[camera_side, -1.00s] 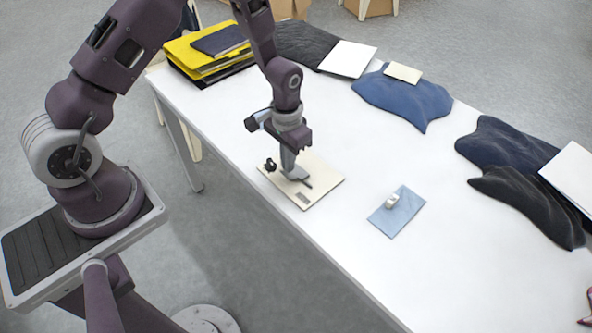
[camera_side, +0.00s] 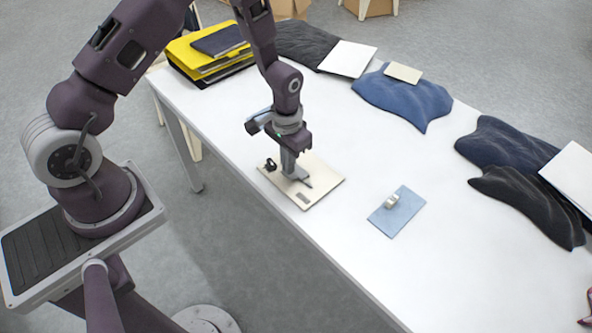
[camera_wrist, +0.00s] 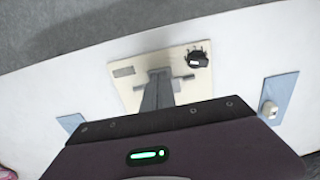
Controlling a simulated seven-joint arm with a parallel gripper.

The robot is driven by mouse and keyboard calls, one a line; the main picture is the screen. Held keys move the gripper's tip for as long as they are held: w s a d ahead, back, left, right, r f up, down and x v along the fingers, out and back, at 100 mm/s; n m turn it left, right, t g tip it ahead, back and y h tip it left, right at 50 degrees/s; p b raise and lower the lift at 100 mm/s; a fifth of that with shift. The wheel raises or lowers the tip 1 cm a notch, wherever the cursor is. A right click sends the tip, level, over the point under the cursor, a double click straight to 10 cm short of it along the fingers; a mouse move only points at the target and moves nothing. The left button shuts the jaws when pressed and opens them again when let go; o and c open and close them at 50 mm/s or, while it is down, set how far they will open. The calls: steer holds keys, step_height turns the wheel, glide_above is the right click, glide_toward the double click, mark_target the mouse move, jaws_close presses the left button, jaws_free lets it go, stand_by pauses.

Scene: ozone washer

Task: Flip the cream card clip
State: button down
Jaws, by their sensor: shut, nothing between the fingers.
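The cream card (camera_side: 325,180) lies flat on the white table under my gripper. The shut fingertips also show in the wrist view (camera_wrist: 160,73). I cannot tell whether they touch the card.
Dark cloths (camera_side: 505,145) and a yellow folder (camera_side: 190,55) lie along the back. The table between is clear.

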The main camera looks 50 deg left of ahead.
steer(key=shift+f, duration=0.85)
stand_by(0.3)
steer(key=shift+r, duration=3.55)
